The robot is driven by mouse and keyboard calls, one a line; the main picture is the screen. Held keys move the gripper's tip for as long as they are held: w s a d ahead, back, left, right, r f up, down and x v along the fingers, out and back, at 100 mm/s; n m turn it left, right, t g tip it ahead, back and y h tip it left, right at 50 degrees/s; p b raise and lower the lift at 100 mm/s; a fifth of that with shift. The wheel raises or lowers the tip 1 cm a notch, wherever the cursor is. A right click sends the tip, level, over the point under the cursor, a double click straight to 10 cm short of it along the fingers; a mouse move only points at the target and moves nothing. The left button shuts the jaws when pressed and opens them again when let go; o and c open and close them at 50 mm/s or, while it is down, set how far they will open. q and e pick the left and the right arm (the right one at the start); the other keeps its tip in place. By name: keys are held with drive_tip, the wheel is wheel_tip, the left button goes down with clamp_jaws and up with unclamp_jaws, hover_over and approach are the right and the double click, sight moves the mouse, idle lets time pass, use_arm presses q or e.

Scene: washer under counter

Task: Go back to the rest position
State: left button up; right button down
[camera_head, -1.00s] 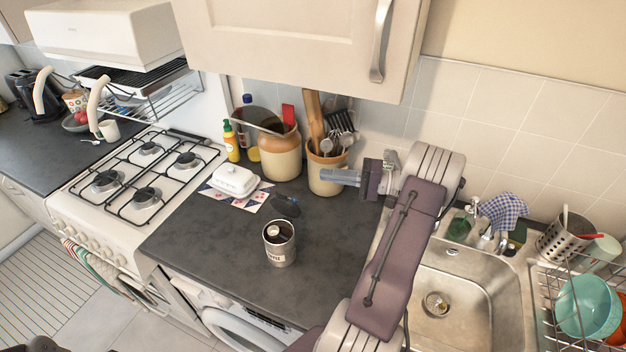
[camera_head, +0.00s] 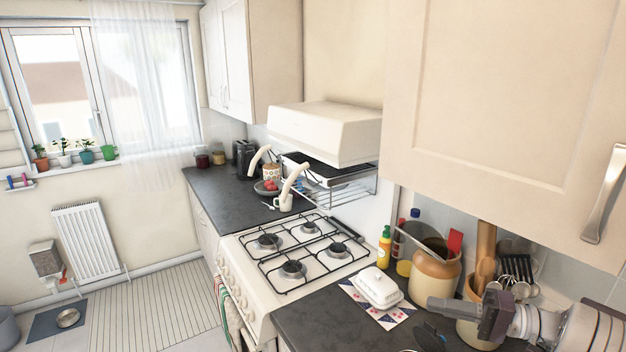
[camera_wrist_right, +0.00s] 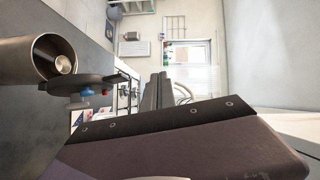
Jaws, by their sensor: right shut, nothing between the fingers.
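My right gripper (camera_head: 436,304) comes in from the lower right of the head view. Its fingers are shut and empty, pointing left above the counter in front of the stoneware jar. In the right wrist view the shut fingers (camera_wrist_right: 158,92) reach ahead with nothing between them. My left gripper is not in view.
A brown stoneware jar (camera_head: 434,276) and a utensil pot (camera_head: 470,325) stand close to the right gripper. A white butter dish (camera_head: 379,288) and the gas hob (camera_head: 298,248) lie further left. A wall cupboard (camera_head: 500,110) hangs above. A metal tin (camera_wrist_right: 27,62) shows in the wrist view.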

drive_tip(key=s+a+f+n+g+h, duration=0.1)
drive_tip(key=s+a+n+g, duration=0.2)
drive_tip(key=a, duration=0.7)
drive_tip(key=s+a+f+n+g+h, duration=0.1)
drive_tip(key=s+a+n+g, duration=0.1)
drive_tip(key=a+g, duration=0.6)
drive_tip(key=s+a+f+n+h, duration=0.1)
drive_tip(key=s+a+f+h, duration=0.4)
drive_tip(key=s+f+h, duration=0.45)
drive_tip(key=d+f+m+t+h, duration=0.2)
drive_tip(key=d+f+t+h, duration=0.1)
drive_tip(key=d+f, duration=0.3)
drive_tip(key=d, duration=0.2)
drive_tip(key=shift+w+d+f+t, duration=0.25)
drive_tip(key=shift+d+f+t, duration=0.05)
drive_tip(key=shift+d+t, duration=0.1)
